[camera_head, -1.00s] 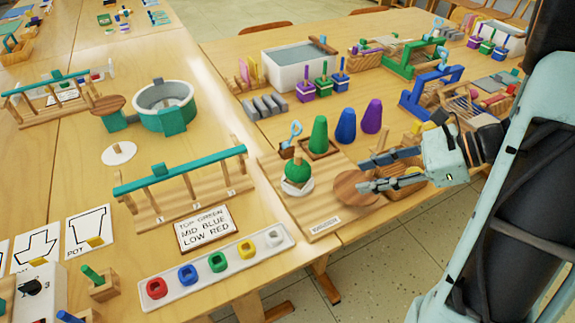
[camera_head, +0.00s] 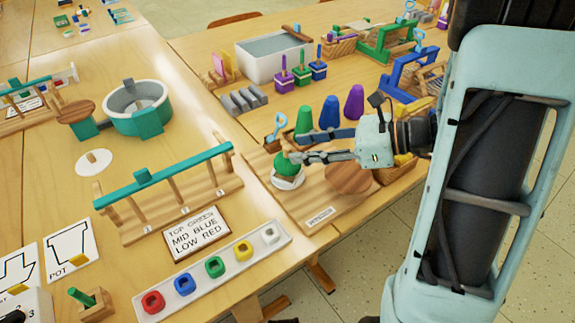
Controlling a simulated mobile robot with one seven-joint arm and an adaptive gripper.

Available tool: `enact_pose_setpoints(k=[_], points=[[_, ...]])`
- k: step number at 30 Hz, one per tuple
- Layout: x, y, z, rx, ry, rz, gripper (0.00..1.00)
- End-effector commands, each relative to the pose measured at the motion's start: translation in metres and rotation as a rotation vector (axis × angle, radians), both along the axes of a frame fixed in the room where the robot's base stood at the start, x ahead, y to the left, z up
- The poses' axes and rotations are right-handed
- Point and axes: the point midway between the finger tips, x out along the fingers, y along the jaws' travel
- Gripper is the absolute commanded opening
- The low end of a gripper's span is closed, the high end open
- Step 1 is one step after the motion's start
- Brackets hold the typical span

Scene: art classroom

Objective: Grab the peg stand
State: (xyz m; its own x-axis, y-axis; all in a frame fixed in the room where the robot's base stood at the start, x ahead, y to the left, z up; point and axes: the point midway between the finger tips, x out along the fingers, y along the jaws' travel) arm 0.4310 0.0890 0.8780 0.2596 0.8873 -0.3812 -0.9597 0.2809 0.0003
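The likely peg stand is a round white base with a rounded green piece (camera_head: 287,164) on it, on the wooden board at centre. In the earlier view a thin wooden peg rises from its top; now my fingers cover that part. My gripper (camera_head: 291,150) reaches in from the right, with its fingertips at the top of the green piece. The fingers are apart, one behind the other in this view. I cannot tell whether they touch the peg or green piece.
Green, blue and purple cones (camera_head: 330,112) stand just behind my gripper. A round brown disc (camera_head: 350,178) lies on the board below it. A tray of coloured cups (camera_head: 215,267) and a teal-topped rack (camera_head: 165,170) lie to the left. A grey-topped white bin (camera_head: 272,62) is farther back.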

Motion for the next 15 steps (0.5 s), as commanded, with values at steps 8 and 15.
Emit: enact_pose_setpoints(k=[8,15], points=[[0.014,0.034,-0.015,-0.003,0.001,0.004,0.34],[0.017,0.04,-0.016,-0.004,-0.002,0.001,0.34]])
